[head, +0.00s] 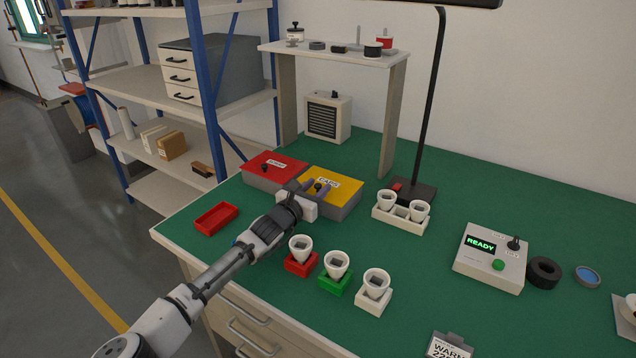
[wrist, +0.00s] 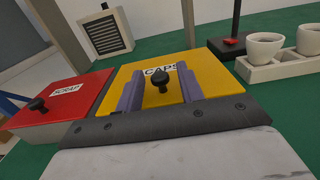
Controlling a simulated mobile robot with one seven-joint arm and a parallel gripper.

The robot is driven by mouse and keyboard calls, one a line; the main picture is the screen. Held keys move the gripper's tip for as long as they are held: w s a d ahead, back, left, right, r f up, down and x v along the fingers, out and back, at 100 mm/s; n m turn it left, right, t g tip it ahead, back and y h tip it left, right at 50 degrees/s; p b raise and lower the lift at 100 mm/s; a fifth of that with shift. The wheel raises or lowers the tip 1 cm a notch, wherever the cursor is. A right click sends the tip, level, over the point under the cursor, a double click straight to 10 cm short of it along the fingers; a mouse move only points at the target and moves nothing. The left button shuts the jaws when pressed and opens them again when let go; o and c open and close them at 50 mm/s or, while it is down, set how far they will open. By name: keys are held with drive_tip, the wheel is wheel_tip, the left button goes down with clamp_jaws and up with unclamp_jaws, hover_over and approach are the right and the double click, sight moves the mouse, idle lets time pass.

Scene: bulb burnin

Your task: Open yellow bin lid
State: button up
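The yellow bin lid (head: 343,187) lies flat and closed on its grey bin, with a white CAPS label and a black knob (head: 318,186). In the wrist view the yellow lid (wrist: 205,78) fills the middle, and its knob (wrist: 160,82) stands between the two fingers. My gripper (head: 314,189) is at the near side of the lid. In the wrist view my gripper (wrist: 160,90) is open, its purple-grey fingers apart on either side of the knob. A gap shows on both sides of the knob. I cannot tell how deep the fingers sit around it.
A red-lidded bin (head: 270,165) stands directly left of the yellow one. A white holder (head: 400,222) with two bulb cups and a black lamp base (head: 416,190) are to the right. A raised shelf (head: 340,54) stands behind. Several bulb cups stand in front. An empty red tray (head: 216,218) lies left.

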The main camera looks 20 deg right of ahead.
drive_tip(key=shift+w+d, duration=0.4)
drive_tip(key=shift+d, duration=0.05)
clamp_jaws()
